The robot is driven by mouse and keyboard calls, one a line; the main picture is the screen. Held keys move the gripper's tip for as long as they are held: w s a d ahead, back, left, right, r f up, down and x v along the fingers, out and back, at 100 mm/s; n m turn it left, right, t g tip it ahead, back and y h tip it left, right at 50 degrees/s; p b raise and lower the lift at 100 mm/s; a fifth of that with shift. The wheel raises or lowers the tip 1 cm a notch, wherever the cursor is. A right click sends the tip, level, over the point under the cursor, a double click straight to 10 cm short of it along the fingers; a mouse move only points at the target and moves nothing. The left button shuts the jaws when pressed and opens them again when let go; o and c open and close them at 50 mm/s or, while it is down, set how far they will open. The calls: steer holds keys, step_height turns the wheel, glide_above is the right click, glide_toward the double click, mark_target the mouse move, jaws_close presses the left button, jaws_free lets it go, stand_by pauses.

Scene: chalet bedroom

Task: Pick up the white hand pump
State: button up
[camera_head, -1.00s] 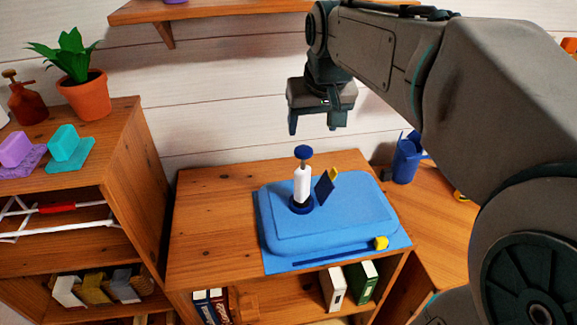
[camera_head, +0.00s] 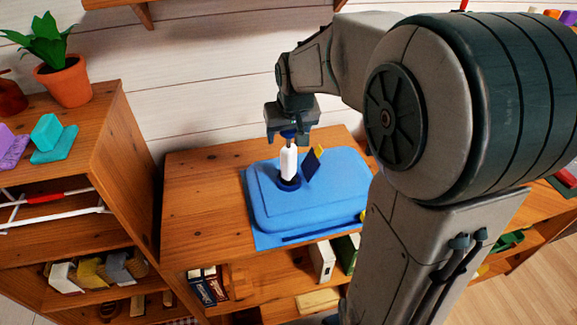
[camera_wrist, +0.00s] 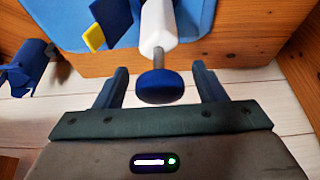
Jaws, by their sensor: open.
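The white hand pump (camera_head: 288,162) stands upright in a dark blue ring on the blue case, which lies on the wooden cabinet top. In the wrist view the pump shows its white barrel (camera_wrist: 158,28), a grey rod and a round dark blue knob. My gripper (camera_head: 288,138) is right above the pump, pointing down, with its fingers around the level of the knob. In the wrist view my gripper (camera_wrist: 162,82) is open, with one finger on each side of the knob and a gap on both sides. The head view mostly hides the knob behind the fingers.
The blue case (camera_head: 325,195) carries a dark blue and yellow piece (camera_head: 313,165) just right of the pump. A taller shelf with a potted plant (camera_head: 62,75) stands at left. The cabinet top (camera_head: 200,215) is clear left of the case.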

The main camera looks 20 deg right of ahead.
steer(key=shift+f, duration=0.1)
steer(key=shift+c, duration=0.3)
jaws_close()
